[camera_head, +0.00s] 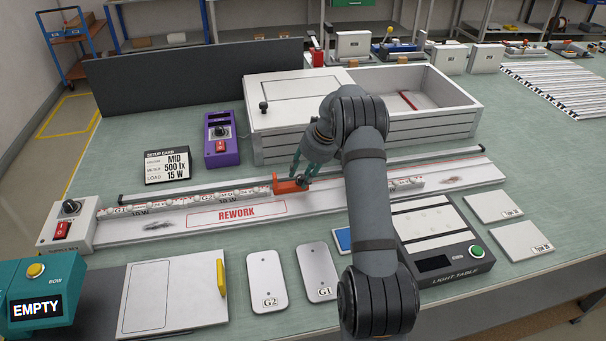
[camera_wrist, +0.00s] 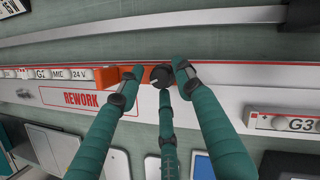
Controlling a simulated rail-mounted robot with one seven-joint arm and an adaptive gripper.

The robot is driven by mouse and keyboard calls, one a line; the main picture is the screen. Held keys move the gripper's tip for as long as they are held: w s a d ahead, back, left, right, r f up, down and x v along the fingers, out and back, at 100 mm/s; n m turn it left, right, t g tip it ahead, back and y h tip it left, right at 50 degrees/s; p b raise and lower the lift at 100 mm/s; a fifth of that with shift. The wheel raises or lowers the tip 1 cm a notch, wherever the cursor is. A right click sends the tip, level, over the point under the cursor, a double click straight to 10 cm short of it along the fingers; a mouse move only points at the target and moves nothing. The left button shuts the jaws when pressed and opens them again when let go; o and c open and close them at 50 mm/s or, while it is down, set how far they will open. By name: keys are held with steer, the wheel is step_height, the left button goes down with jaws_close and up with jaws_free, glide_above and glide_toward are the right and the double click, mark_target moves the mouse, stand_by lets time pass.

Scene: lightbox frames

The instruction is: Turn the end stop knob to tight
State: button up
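The end stop (camera_head: 286,187) is an orange-red block on the long white rail, near its middle. Its black round knob (camera_wrist: 160,76) carries a pale pointer mark; any wording beside it is not readable. In the head view the knob (camera_head: 303,180) is small and partly covered by my fingers. My gripper (camera_head: 300,168) has teal fingers and reaches down over the end stop. In the wrist view my gripper (camera_wrist: 159,74) is open, with fingertips left and right of the knob and a third finger below it. Gaps show at both sides; contact with the third finger cannot be told.
A row of labelled modules (camera_head: 190,200) lies left of the end stop, and another module (camera_wrist: 285,124) lies right. A white bin (camera_head: 440,88) stands behind the rail. A purple meter (camera_head: 219,140) stands behind left. A light table (camera_head: 440,240) is in front right.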

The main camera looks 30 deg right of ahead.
steer(key=shift+w+r, duration=0.1)
steer(key=shift+r, duration=0.05)
jaws_close()
